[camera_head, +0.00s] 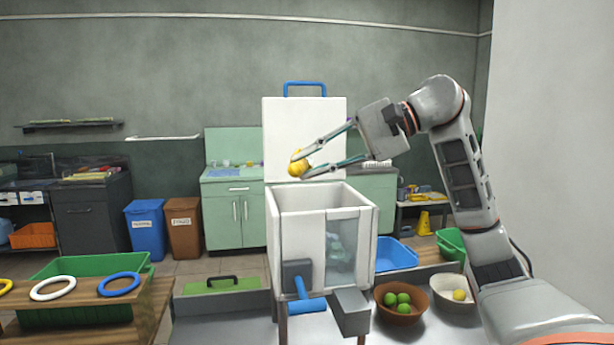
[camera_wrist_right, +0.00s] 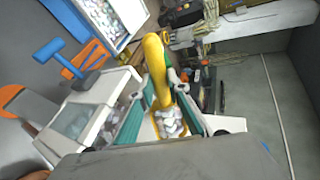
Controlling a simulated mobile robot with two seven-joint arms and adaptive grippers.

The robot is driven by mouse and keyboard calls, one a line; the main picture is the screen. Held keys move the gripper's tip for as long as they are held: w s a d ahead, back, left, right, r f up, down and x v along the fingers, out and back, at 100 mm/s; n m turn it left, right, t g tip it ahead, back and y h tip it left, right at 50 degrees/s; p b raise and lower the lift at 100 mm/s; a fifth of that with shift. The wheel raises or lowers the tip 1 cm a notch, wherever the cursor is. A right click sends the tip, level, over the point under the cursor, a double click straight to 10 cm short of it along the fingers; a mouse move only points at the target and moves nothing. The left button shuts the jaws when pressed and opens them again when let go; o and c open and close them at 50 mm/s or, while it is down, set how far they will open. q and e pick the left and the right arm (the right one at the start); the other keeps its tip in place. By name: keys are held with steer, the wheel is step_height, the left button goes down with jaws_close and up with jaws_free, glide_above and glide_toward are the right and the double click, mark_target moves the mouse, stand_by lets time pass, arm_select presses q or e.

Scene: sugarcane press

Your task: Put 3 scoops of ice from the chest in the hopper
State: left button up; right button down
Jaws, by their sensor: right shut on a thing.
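The white hopper (camera_head: 295,235) stands on the grey table in the head view, with a clear front window (camera_head: 341,243) and pale pieces behind it. My right gripper (camera_head: 312,162) is shut on the yellow scoop (camera_head: 297,165), in front of the raised white lid and above the hopper's back rim. In the right wrist view the scoop (camera_wrist_right: 156,68) points down between the fingers, with pale ice (camera_wrist_right: 170,122) at its bowl. A blue-edged container of pale pieces, likely the ice chest (camera_wrist_right: 116,20), shows at the upper left. My left gripper is not in view.
The raised lid (camera_head: 304,140) stands behind the hopper. A blue crank (camera_head: 306,306) sticks out in front. A brown bowl of green fruit (camera_head: 400,312) and a pale bowl (camera_head: 448,292) stand at right. Rings on a wooden rack (camera_head: 130,308) are at left.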

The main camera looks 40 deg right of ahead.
steer(key=f+t+b, duration=0.1)
steer(key=b, duration=0.2)
steer(key=shift+d+f+y, duration=0.1)
steer(key=shift+f+y, duration=0.05)
steer(key=shift+y, duration=0.15)
steer(key=y+b, duration=0.1)
steer(key=b, duration=0.2)
steer(key=shift+d+t, duration=0.1)
steer(key=shift+t, duration=0.3)
steer(key=shift+s+d+r+t+b, duration=0.1)
steer(key=shift+s+r+t+b, duration=0.15)
steer(key=shift+t+b, duration=0.2)
steer(key=shift+s+r, duration=0.1)
steer(key=shift+r, duration=0.1)
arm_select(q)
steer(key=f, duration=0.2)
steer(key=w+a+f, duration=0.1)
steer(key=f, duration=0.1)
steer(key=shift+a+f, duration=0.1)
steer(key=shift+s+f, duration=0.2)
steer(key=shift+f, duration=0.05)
